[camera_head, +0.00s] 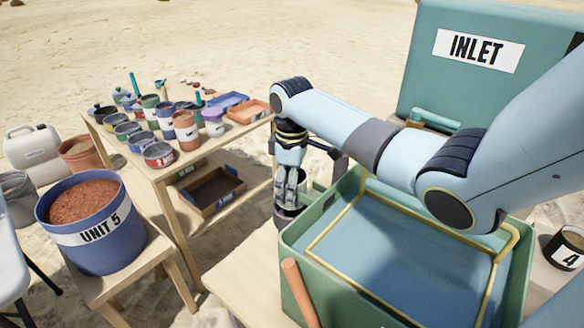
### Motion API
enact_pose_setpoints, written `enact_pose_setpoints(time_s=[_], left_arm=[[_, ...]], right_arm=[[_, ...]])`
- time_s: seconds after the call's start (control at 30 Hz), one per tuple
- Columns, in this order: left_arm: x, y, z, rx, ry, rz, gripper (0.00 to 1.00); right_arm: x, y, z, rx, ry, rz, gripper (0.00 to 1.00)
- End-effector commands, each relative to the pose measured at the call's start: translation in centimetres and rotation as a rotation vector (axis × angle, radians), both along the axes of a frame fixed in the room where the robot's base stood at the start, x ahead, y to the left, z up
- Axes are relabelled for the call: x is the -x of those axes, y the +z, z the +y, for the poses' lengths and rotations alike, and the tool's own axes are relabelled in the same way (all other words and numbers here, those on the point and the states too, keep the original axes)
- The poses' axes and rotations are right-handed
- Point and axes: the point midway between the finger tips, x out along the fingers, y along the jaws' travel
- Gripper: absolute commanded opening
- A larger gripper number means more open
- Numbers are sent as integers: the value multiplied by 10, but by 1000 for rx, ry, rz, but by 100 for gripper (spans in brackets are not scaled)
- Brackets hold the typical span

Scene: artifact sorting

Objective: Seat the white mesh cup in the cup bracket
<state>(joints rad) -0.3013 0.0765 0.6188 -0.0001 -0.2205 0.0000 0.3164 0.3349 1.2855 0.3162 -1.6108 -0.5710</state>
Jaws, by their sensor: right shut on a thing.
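My right gripper (290,190) points down beside the left wall of the green wash bin and is shut on the white mesh cup (287,209). The cup is small here and mostly hidden by the fingers. A dark round cup bracket (286,222) shows at the bin's side, right under the gripper. The cup is at the bracket's mouth; I cannot tell whether it is fully down in it. My left gripper is not in view.
The green bin (410,316) holds blue water. A brown rod (300,292) leans at its front. A teal INLET box (480,85) stands behind. A table (185,172) with several pots is left, near the blue UNIT 5 bucket (100,238). A jar marked 4 (566,248) is right.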

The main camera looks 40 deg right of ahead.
Motion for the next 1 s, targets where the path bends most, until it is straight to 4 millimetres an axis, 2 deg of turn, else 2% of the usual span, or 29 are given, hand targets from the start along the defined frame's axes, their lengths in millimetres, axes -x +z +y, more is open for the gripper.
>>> enact_pose_setpoints(time_s=[0.17, 0.73, 1.0], left_arm=[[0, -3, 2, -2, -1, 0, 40], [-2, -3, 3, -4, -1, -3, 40], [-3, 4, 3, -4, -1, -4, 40]], right_arm=[[0, -6, 0, 0, 0, -1, 36], [0, -6, 0, 0, 0, -1, 36], [0, -5, 0, 0, 0, 0, 36]])
